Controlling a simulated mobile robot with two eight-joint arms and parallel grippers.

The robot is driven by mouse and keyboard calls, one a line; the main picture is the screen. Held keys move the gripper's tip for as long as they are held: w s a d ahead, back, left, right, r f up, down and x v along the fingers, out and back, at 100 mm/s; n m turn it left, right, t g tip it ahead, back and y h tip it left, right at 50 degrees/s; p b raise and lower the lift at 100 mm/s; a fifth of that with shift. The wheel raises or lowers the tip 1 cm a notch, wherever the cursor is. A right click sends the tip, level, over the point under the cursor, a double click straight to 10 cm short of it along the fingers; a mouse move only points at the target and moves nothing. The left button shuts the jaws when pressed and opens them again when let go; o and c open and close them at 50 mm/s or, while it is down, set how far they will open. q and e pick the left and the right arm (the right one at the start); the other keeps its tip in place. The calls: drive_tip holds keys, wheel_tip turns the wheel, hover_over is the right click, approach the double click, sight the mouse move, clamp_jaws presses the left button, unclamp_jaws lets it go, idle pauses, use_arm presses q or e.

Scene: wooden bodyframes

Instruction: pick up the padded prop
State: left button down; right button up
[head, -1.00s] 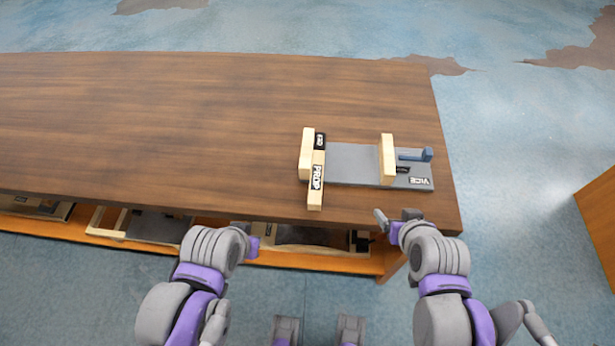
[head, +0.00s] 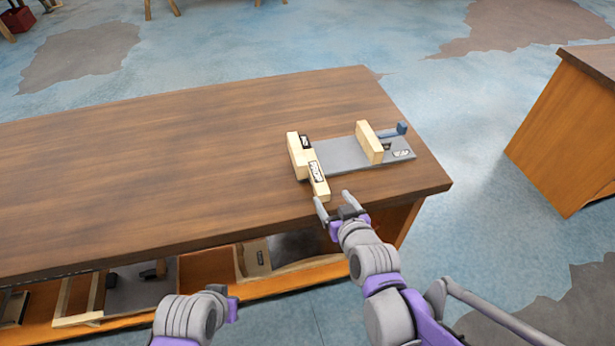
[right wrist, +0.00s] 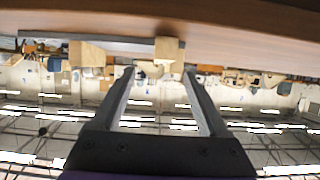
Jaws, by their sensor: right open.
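The padded prop (head: 318,180), a pale wooden bar with a black "PROP" label, lies on the table at the left end of a grey vice plate, its near end towards the table's front edge. My right gripper (head: 332,198) is open and empty, just short of that near end. In the right wrist view, a pale wooden block end (right wrist: 169,48), apparently the prop, shows beyond and between the open fingertips (right wrist: 158,72). My left gripper (head: 228,302) is low in front of the table; its fingers cannot be made out.
The vice (head: 345,155) has a wooden jaw (head: 369,143) and a blue handle (head: 395,131). The wooden table (head: 150,170) is clear to the left. Its lower shelf holds frames (head: 75,300). Another cabinet (head: 565,140) stands at right.

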sight(321, 186)
drive_tip(key=b+x, duration=0.1)
drive_tip(key=x, duration=0.4)
drive_tip(key=shift+w+a+f, duration=0.15)
drive_tip(key=shift+f, duration=0.05)
drive_tip(key=x, duration=0.5)
drive_tip(key=shift+w+a+b, duration=0.25)
drive_tip(key=shift+b, duration=0.05)
clamp_jaws()
